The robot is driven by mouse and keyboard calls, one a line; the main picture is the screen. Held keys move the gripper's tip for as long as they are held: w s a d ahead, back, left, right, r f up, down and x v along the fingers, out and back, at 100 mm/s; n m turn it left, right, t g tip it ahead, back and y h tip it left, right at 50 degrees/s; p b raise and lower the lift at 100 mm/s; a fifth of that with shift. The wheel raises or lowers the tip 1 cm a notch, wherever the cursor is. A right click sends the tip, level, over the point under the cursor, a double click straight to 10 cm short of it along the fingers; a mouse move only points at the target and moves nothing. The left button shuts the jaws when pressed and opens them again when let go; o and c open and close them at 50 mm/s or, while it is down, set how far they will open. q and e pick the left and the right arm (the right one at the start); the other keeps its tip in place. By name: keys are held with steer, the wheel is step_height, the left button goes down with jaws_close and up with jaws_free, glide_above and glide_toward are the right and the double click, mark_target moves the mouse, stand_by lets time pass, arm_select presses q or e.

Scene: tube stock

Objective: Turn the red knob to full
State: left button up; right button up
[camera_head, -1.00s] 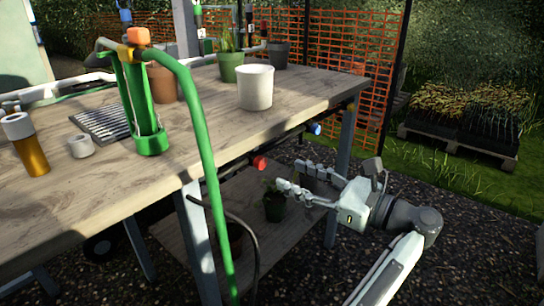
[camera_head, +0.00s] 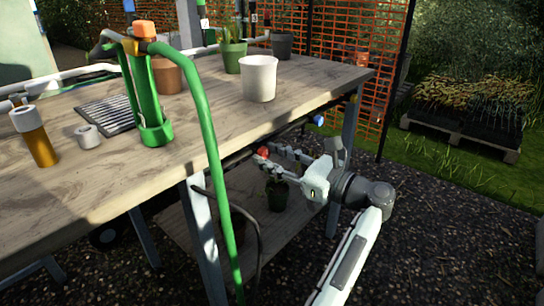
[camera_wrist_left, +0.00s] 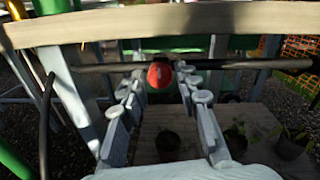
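The red knob (camera_head: 262,152) sits under the front edge of the bench, on a dark pipe (camera_wrist_left: 110,68). In the left wrist view the red knob (camera_wrist_left: 160,75) is centred between the tips of my left gripper. My left gripper (camera_head: 268,159) is open, with one finger on each side of the knob, and it also shows in the left wrist view (camera_wrist_left: 161,82). A gap seems to remain between fingers and knob; I cannot tell whether either touches. In the head view the fingertips partly cover the knob. My right gripper is in neither view.
A blue knob (camera_head: 318,120) sits farther along under the bench edge. The wooden bench top (camera_head: 215,115) overhangs the gripper. A green hose (camera_head: 212,150) hangs over the edge to the left. Potted plants (camera_head: 278,190) stand on the lower shelf below.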

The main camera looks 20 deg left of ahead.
arm_select(q)
jaws_close()
steer(key=shift+m, duration=0.4)
steer(key=m, duration=0.2)
steer(key=shift+m, duration=0.3)
steer(key=shift+m+p, duration=0.35)
steer(key=shift+m, duration=1.55)
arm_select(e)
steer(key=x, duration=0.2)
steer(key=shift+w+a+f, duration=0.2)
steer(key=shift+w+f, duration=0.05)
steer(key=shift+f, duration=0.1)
arm_select(q)
steer(key=shift+f, duration=0.1)
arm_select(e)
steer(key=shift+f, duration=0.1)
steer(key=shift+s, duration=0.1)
